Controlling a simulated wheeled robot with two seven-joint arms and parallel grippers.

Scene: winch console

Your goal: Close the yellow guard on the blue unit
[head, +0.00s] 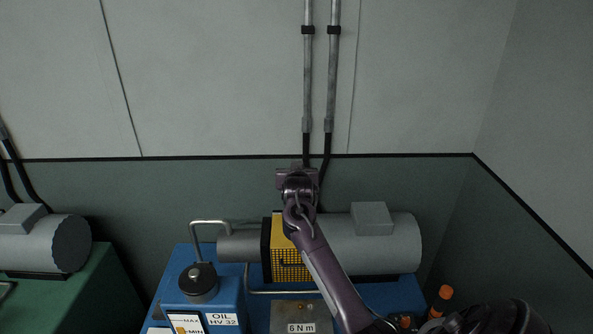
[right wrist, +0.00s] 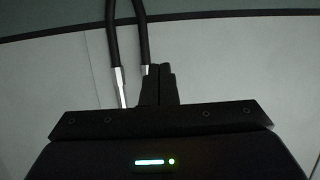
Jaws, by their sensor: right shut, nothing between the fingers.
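The blue unit (head: 228,297) stands at the bottom middle of the head view. Its yellow guard (head: 281,257), with a solid upper part and a mesh front, sits between the narrow grey cylinder and the large grey motor. My right arm crosses in front and hides the guard's right part, so I cannot tell whether it is fully closed. My right gripper (head: 297,170) is above and beyond the guard, towards the wall, apart from it. In the right wrist view its fingers (right wrist: 158,84) are together and empty. My left gripper is not in view.
The grey motor (head: 388,245) lies along the unit's top, with a bent pipe (head: 209,222) at left. Conduits (head: 307,90) run down the wall behind my gripper. A green unit (head: 95,290) stands left.

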